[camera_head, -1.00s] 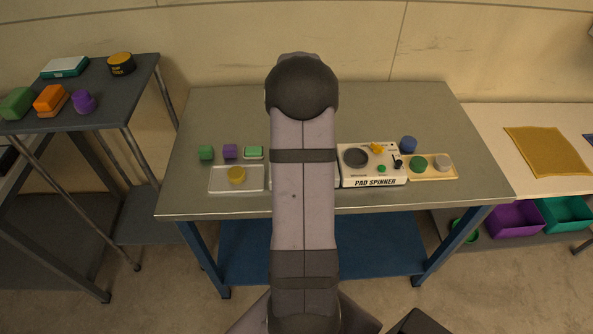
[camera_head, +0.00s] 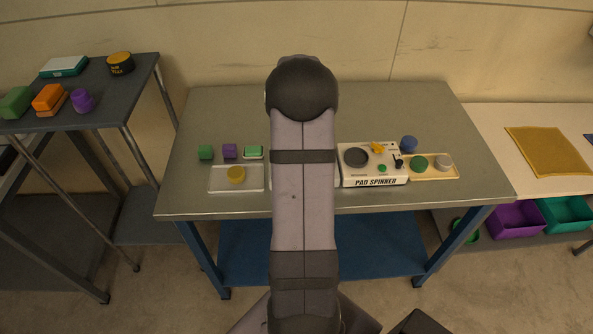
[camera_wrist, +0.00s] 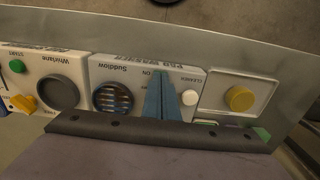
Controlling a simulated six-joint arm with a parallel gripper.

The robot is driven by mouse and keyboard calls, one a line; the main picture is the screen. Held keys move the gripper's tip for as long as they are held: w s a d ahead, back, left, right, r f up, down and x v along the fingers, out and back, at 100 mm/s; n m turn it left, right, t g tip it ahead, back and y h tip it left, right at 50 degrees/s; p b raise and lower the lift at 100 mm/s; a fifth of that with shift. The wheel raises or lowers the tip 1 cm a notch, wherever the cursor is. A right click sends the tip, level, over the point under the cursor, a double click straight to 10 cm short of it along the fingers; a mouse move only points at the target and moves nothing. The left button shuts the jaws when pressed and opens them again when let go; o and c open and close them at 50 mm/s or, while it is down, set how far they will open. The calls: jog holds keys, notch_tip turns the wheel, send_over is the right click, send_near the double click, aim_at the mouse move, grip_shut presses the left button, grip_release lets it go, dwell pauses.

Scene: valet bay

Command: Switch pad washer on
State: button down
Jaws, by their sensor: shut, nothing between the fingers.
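In the head view my arm hides nearly all of the washer and my gripper.
The pad spinner (camera_head: 373,166) stands beside the washer, with a yellow part and green button. A clear tray (camera_head: 215,184) with a yellow disc (camera_head: 236,174) lies on the other side. Small blocks stand behind that tray. The rear of the table (camera_head: 400,105) is clear.

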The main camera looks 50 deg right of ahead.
jog(key=shift+f, duration=0.15)
notch_tip(320, 180, up, 7)
jog(key=p, duration=0.6)
dwell(0.4)
dwell(0.4)
jog(key=shift+w+d+f, duration=0.1)
jog(key=shift+w+d, duration=0.05)
jog(key=shift+d, duration=0.05)
jog(key=s+a+f+g+y, duration=0.1)
jog(key=s+a+f, duration=0.3)
jog(key=s+a, duration=0.65)
jog(key=w+a+r+n, duration=0.1)
jog(key=a+r+n, duration=0.2)
jog(key=a, duration=0.8)
jog(key=w+a+r+n+t+h, duration=0.1)
jog(key=a+r+n, duration=0.2)
jog(key=a+n, duration=0.3)
jog(key=a+b, duration=0.1)
jog(key=a, duration=0.4)
jog(key=shift+a, duration=0.15)
